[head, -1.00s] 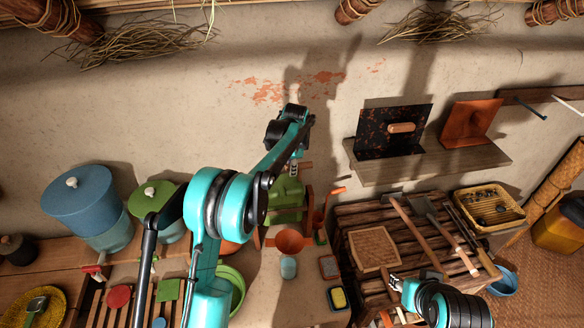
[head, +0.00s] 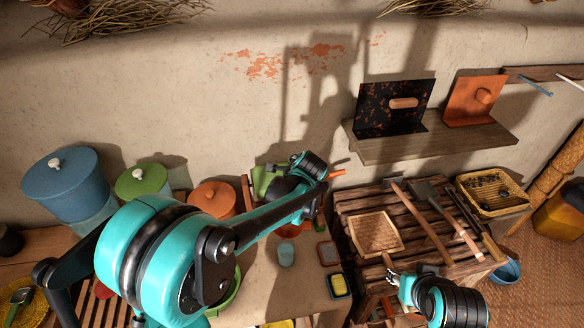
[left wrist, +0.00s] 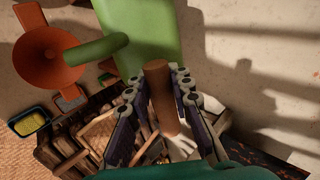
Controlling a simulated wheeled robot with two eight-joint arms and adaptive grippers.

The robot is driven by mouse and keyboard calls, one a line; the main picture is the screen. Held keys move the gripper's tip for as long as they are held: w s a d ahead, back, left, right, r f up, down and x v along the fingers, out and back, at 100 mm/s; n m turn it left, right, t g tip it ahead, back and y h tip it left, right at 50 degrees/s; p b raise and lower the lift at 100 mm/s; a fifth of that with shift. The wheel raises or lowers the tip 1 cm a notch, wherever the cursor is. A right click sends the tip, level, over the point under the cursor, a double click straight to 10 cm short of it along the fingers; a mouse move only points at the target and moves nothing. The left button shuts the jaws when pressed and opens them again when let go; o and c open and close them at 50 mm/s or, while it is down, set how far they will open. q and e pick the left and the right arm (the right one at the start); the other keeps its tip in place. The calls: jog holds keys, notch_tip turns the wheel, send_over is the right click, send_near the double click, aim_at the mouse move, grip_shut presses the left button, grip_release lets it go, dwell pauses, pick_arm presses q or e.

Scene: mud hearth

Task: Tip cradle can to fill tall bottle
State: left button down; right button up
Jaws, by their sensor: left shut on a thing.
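The green cradle can (head: 266,181) stands against the wall, partly behind my left arm. In the left wrist view the can (left wrist: 152,38) has a green spout (left wrist: 98,48) that reaches over the orange funnel (left wrist: 40,60). My left gripper (head: 322,171) is shut on the can's orange-brown handle; its fingers sit either side of the handle (left wrist: 160,92) in the left wrist view. The pale tall bottle (head: 286,255) stands below the funnel; its contents cannot be made out. My right gripper (head: 393,279) is by the slatted rack, its jaw state unclear.
A slatted wooden rack (head: 350,207) with tools and a woven tray (head: 375,233) is at the right. A yellow sponge in a dish (head: 339,286) lies near the bottle. Blue (head: 65,185), green (head: 142,180) and orange (head: 213,198) lidded pots stand at the left.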

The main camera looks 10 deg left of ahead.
pick_arm(q)
jog(key=shift+s+d+f+b, duration=0.3)
jog(key=shift+s+f+b, duration=0.15)
jog(key=shift+s+f, duration=0.25)
jog(key=c, duration=1.3)
grip_release()
jog(key=shift+s, duration=0.1)
jog(key=shift+r, duration=0.1)
jog(key=v, duration=1.2)
